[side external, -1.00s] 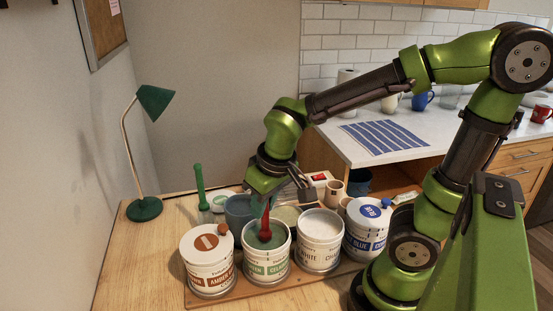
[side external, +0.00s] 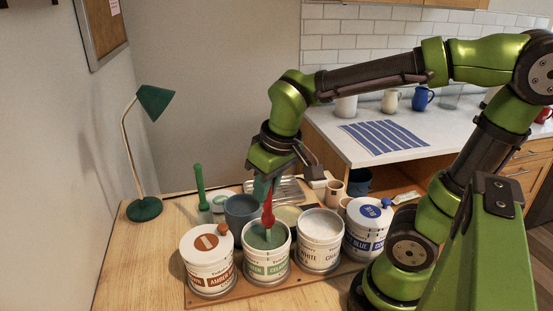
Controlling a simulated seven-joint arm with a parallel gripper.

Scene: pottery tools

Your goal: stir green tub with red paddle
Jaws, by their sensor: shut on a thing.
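The green-labelled tub (side external: 267,268) stands open in the row of tubs, with green glaze inside. My gripper (side external: 266,188) is above it, shut on the red paddle (side external: 268,214). The paddle points down, roughly upright. Its lower part looks coated green and is within the tub's mouth. I cannot tell whether its tip is in the glaze.
A lidded amber tub (side external: 209,262) stands left of the green tub. An open white tub (side external: 319,244) and a lidded blue tub (side external: 367,232) stand to the right. A blue-grey cup (side external: 240,210) and a green-handled tool (side external: 200,185) are behind. A green lamp (side external: 146,207) stands at left.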

